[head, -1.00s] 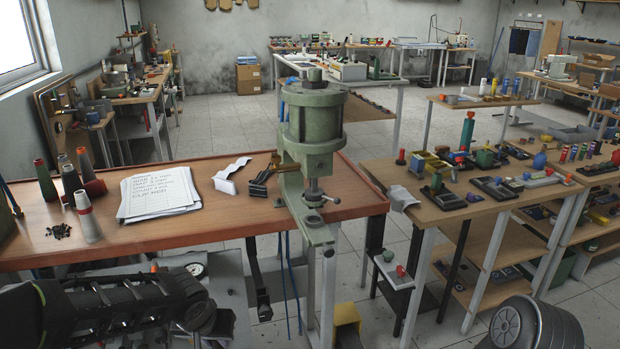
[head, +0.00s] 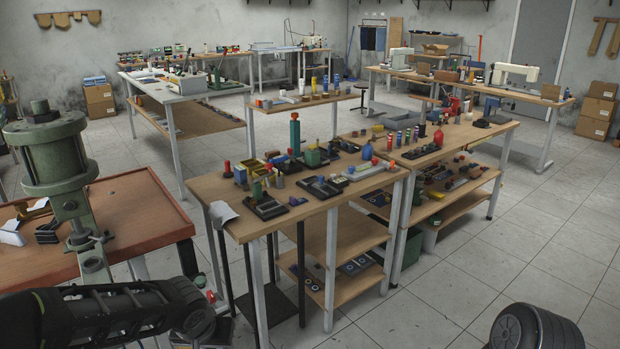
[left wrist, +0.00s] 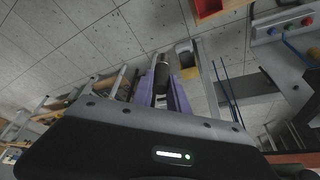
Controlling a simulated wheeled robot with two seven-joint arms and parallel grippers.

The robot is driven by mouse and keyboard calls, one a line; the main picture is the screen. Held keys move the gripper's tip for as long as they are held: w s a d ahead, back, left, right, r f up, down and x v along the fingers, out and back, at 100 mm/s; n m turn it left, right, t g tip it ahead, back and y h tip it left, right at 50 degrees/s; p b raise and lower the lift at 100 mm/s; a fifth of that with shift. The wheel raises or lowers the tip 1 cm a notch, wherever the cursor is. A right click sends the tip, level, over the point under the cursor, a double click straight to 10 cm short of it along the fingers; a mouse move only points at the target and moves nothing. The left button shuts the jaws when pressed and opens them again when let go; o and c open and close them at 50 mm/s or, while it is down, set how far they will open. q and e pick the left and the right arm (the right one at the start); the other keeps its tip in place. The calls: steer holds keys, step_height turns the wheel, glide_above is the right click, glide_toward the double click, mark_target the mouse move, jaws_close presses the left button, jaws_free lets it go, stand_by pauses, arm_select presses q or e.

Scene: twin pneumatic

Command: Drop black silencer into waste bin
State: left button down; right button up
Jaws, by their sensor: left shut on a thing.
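My left gripper (left wrist: 161,95) shows in the left wrist view with its two purple fingers shut on the black silencer (left wrist: 161,72), a small dark cylinder with a brass-coloured end. It is held clear above the tiled floor. My right gripper is not in view; only a dark rounded part of my right arm shows at the lower right. I cannot clearly make out a waste bin. A dark green container (head: 409,247) stands under the right-hand tables.
A green press (head: 52,160) stands by the red-brown bench (head: 140,215) at the left. Wooden tables (head: 225,188) crowded with small parts fill the middle. The tiled floor (head: 500,260) at the right is open. An orange-red tray (left wrist: 208,8) shows in the left wrist view.

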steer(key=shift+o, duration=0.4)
